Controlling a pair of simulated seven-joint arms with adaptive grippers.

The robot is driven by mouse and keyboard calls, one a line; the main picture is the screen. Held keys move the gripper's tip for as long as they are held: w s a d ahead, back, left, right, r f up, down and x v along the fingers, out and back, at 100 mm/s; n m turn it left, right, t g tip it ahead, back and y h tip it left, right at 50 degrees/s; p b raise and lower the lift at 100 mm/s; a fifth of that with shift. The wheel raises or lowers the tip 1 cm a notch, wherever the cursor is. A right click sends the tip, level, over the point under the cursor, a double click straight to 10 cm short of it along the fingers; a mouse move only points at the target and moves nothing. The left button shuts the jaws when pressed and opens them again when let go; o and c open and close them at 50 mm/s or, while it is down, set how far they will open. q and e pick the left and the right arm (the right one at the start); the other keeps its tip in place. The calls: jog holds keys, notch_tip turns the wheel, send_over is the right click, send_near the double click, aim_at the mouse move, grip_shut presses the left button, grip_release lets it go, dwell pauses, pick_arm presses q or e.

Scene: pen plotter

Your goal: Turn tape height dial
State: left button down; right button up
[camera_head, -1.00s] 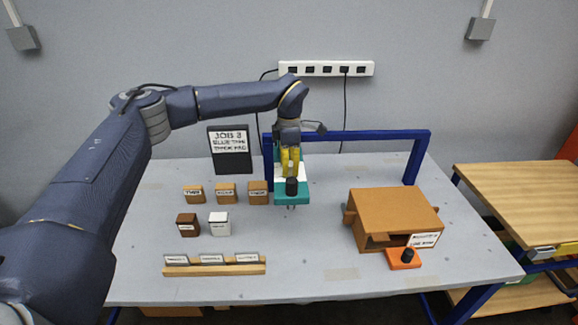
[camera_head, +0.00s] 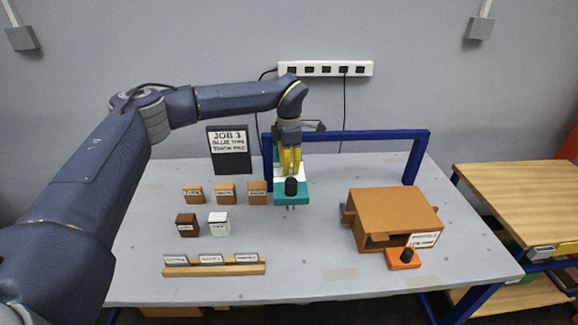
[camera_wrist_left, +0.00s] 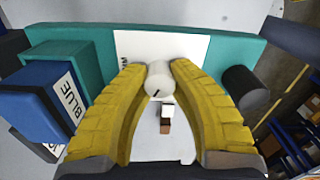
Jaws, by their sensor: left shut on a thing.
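The dial (camera_wrist_left: 158,78) is a small pale grey cylinder with a dark pointer mark, on the white panel (camera_wrist_left: 215,48) of a teal unit. My left gripper (camera_wrist_left: 158,70) has its two yellow fingers shut on the dial, one on each side. In the head view my left gripper (camera_head: 290,170) reaches down from above at the teal unit (camera_head: 277,199), and the dial cannot be made out there. A black knob (camera_head: 291,186) stands on the unit's front, and it also shows in the wrist view (camera_wrist_left: 245,88). My right gripper is not in view.
A blue block (camera_wrist_left: 42,100) marked BLUE sits beside the panel in the wrist view. A blue frame (camera_head: 370,135) stands behind the unit. Several small labelled blocks (camera_head: 226,194) lie left. A brown box (camera_head: 395,208) and orange knob base (camera_head: 404,260) stand right. The front middle is clear.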

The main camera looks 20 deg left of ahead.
pick_arm(q)
jog(key=n, duration=0.5)
jog(key=shift+s+a+f, duration=0.1)
jog(key=shift+s+f, duration=0.05)
jog(key=n, duration=0.5)
jog(key=shift+s+f+n, duration=0.1)
jog(key=shift+n, duration=0.3)
jog(key=c, duration=1)
grip_release()
jog(key=shift+r, duration=0.2)
notch_tip(320, 180, up, 12)
